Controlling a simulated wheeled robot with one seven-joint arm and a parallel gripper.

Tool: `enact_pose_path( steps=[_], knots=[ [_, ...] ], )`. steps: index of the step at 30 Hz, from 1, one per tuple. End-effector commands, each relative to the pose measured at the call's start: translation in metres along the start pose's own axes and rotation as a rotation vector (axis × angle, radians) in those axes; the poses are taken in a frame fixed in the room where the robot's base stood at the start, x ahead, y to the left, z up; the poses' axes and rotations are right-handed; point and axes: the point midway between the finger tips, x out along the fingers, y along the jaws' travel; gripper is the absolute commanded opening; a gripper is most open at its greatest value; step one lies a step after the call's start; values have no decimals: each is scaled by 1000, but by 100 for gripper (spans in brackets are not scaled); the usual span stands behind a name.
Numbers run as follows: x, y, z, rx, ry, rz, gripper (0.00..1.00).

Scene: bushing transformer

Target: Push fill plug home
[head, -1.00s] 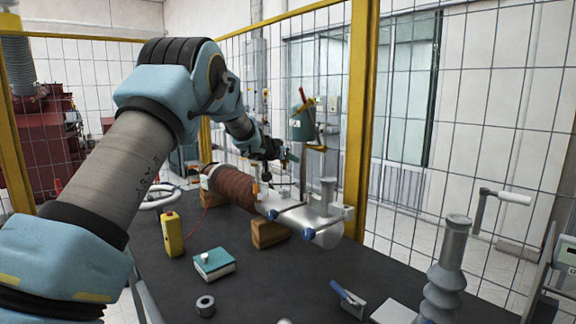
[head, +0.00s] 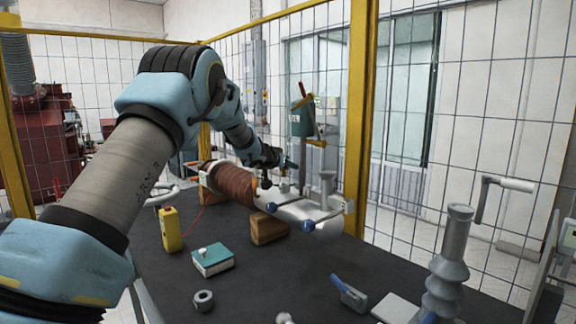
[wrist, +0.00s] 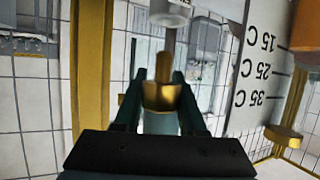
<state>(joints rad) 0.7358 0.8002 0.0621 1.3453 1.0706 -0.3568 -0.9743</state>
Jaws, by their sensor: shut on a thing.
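My gripper (wrist: 160,92) is shut on a brass plug (wrist: 162,97), gripped between its dark green fingers in the wrist view. A pale grey cylindrical part (wrist: 170,12) is just beyond the plug's tip; I cannot tell whether they touch. In the head view my gripper is small and partly hidden by my own wrist, over the bushing. The bushing has a brown wound body (head: 235,184) and a grey metal end (head: 300,209) with a short upright neck (head: 327,190). It lies on wooden blocks. The plug cannot be made out in the head view.
A yellow box (head: 170,229), a teal box (head: 212,260), a dark ring (head: 203,300) and a ribbed grey insulator (head: 445,265) stand on the dark table. A panel (wrist: 262,70) marked with temperatures is right of my gripper.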

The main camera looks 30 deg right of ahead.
Motion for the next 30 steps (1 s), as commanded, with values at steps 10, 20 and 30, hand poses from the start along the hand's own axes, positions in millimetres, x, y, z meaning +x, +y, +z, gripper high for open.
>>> enact_pose_path(
  steps=[10,20,30],
  knots=[
    [5,0,11,0,0,0,0],
    [5,0,11,0,0,0,0],
    [4,0,10,2,0,-1,0]
  ],
)
